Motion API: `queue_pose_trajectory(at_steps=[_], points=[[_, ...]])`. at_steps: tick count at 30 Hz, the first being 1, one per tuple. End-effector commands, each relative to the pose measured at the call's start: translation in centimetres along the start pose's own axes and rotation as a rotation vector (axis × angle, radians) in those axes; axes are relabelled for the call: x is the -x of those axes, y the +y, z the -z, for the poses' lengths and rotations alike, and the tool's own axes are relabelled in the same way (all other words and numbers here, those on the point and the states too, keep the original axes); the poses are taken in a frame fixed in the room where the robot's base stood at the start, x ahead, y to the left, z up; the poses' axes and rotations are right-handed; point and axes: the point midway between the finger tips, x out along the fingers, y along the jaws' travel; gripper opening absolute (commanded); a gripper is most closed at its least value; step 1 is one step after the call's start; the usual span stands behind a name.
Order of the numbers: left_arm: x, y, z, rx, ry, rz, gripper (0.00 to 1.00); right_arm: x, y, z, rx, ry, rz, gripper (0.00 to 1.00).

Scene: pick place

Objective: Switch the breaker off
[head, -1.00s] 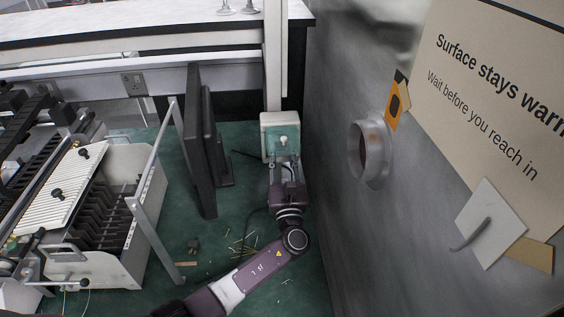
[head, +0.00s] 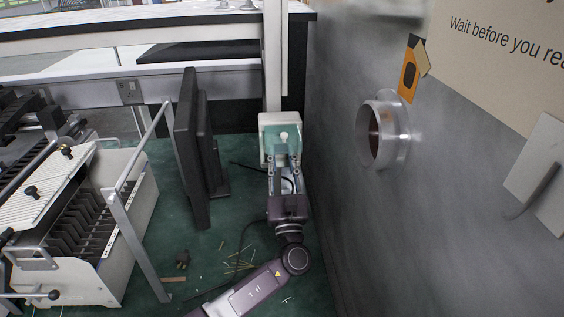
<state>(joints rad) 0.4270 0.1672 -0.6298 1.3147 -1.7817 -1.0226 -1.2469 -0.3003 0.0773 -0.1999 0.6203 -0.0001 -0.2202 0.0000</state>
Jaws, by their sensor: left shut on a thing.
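The breaker (head: 267,128) is a pale box with a green face and a small white knob. It stands at the back of the green surface, by the foot of a white post. My left gripper (head: 284,164) reaches it from the front, its two grey fingers against the lower part of the green face. The gripper is shut on the breaker's front part; the exact contact is small and partly hidden by the fingers. I cannot read the switch position. My right gripper is not in view.
A grey metal wall (head: 440,190) with a round port (head: 383,134) rises close on the right. A dark upright panel (head: 190,150) stands left of the breaker. A white slotted machine (head: 75,220) fills the left.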

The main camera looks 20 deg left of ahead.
Motion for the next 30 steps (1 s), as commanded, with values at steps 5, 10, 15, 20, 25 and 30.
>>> queue_pose_trajectory(at_steps=[5, 10, 15, 20, 25, 30], points=[[-0.1, 0.0, -0.1, 0.001, -0.001, 0.000, 0.00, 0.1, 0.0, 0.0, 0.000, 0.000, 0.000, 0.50], [0.0, 0.0, -0.1, 0.001, -0.001, 0.000, 0.40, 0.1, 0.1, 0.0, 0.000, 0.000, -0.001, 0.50], [0.0, 0.0, -0.1, 0.000, 0.000, 0.000, 0.42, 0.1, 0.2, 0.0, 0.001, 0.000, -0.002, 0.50], [0.2, 0.0, 0.0, 0.000, 0.002, 0.000, 0.42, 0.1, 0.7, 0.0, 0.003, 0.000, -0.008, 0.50], [2.3, -0.1, 0.1, 0.000, 0.004, 0.002, 0.42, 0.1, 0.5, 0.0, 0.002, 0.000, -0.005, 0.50], [5.9, -0.1, 0.1, 0.000, 0.005, 0.002, 0.42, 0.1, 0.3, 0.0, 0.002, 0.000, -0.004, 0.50]])
